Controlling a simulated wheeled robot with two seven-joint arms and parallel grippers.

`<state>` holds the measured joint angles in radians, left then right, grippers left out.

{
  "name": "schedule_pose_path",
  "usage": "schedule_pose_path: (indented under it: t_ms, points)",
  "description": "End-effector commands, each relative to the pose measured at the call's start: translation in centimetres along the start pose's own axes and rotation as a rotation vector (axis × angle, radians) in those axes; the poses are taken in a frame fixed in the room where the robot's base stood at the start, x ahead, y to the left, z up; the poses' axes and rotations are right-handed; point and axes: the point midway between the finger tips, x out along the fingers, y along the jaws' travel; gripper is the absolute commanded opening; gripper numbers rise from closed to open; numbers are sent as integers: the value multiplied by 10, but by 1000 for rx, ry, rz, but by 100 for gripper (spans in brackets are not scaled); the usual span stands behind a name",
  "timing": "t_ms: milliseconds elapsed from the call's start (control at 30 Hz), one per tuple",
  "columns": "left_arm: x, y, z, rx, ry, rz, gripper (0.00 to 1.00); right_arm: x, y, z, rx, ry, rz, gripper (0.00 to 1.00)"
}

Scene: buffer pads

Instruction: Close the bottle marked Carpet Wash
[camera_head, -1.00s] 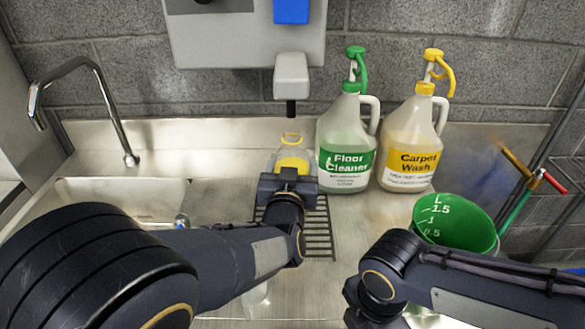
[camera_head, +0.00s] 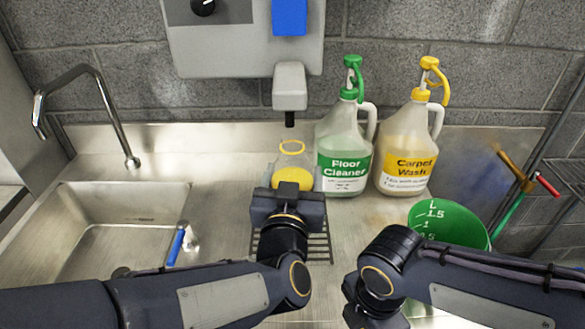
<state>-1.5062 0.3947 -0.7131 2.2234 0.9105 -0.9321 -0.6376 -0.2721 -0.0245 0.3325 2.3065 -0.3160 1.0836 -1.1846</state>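My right gripper (camera_head: 358,300) is low in the picture, partly cut off, beside the green bucket and away from the bottles.
A Floor Cleaner bottle (camera_head: 343,150) with a green pump stands left of Carpet Wash. A grey dispenser (camera_head: 290,88) hangs above the small bottle. A green measuring bucket (camera_head: 448,222) is at right. The sink (camera_head: 125,225) is at left, with a blue-handled item (camera_head: 177,245) at its edge.

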Motion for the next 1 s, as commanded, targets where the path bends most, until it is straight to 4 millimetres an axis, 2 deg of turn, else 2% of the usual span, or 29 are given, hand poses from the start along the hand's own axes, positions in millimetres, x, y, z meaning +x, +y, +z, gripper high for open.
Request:
schedule_pose_path:
  t_ms: [33, 400, 1000]
  points:
    - [-4, 1, -5, -3, 5, 3, 22, -3, 0, 0, 0, 0, 0, 17]
    - [-25, 4, -13, -3, 4, 1, 22, -8, 0, 0, 0, 0, 0, 17]
    - [-32, 5, -16, -1, 4, 0, 22, -10, 0, 0, 0, 0, 0, 17]
